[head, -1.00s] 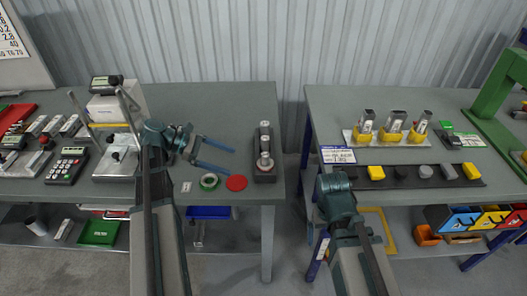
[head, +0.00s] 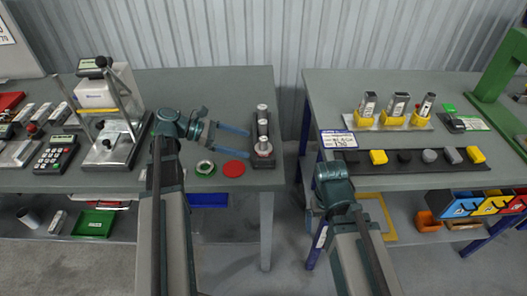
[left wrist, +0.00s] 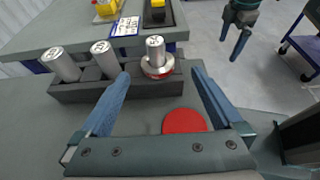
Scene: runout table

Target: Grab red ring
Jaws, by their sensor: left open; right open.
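A metal ring with a red lower band (left wrist: 158,68) sits around the right-hand post of a dark block (left wrist: 125,88) in the left wrist view. In the head view the ring (head: 263,149) is around the nearest post of the block (head: 276,150). My left gripper (head: 249,143) is open and points at the block from the left. In the left wrist view its fingers (left wrist: 160,73) are either side of the ring, with no contact that I can make out. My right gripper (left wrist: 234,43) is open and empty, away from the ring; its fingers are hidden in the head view.
A flat red disc (head: 234,168) and a green disc with a metal ring on it (head: 205,168) lie beside the block. Two other posts (left wrist: 62,66) (left wrist: 104,58) stand on the block. A gauge stand (head: 110,125) is left of my arm. A gap separates the two tables.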

